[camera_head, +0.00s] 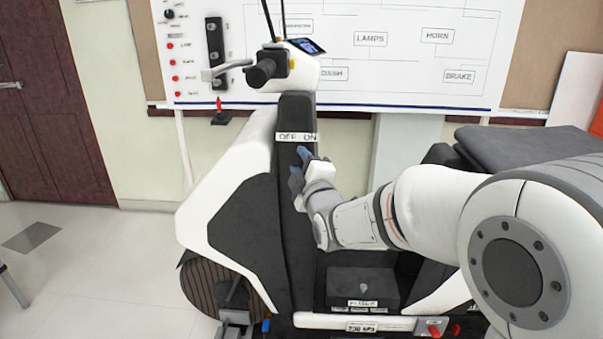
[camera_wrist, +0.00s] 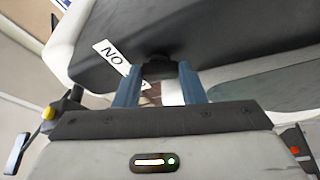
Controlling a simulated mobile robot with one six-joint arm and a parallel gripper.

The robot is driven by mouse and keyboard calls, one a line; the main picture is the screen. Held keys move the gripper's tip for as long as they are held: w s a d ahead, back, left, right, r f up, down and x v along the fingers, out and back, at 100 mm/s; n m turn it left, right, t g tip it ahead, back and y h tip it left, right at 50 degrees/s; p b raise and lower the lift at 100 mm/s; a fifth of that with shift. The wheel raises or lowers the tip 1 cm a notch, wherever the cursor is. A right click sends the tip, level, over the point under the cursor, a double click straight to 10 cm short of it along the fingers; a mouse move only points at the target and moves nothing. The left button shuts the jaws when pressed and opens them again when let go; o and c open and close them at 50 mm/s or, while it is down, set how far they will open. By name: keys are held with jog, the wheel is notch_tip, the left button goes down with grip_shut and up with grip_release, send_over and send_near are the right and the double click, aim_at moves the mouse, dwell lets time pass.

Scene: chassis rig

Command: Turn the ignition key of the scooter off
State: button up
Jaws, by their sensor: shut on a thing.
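The white and black scooter (camera_head: 232,190) stands in the middle of the head view. A white OFF/ON label (camera_head: 297,137) is on its dark front column. My gripper (camera_head: 300,164) is at the column just below this label. In the wrist view, the two blue fingers of my gripper (camera_wrist: 159,84) reach up to the dark panel. They are shut on the dark ignition key (camera_wrist: 158,68), which sits between their tips. The ON part of the label (camera_wrist: 111,53) shows to the left of the key. The key's exact angle is hard to tell, and the fingers hide it in the head view.
The handlebar (camera_head: 262,73) with its small display (camera_head: 306,46) stands above my gripper. The dark seat (camera_head: 530,143) is at the right, behind my arm. A white diagram board (camera_head: 400,75) stands behind. Open floor (camera_head: 80,285) lies to the left.

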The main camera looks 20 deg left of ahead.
jog(key=shift+r+n+g+h+b, duration=0.15)
jog(key=shift+n+g+b, duration=0.2)
jog(key=shift+n, duration=0.55)
jog(key=shift+r+n+g+h+b, duration=0.15)
jog(key=shift+n+b, duration=0.3)
jog(key=shift+n, duration=0.45)
jog(key=o, duration=1)
jog(key=shift+f, duration=0.1)
jog(key=v, duration=0.7)
jog(key=shift+s+d, duration=0.25)
jog(key=shift+d, duration=0.05)
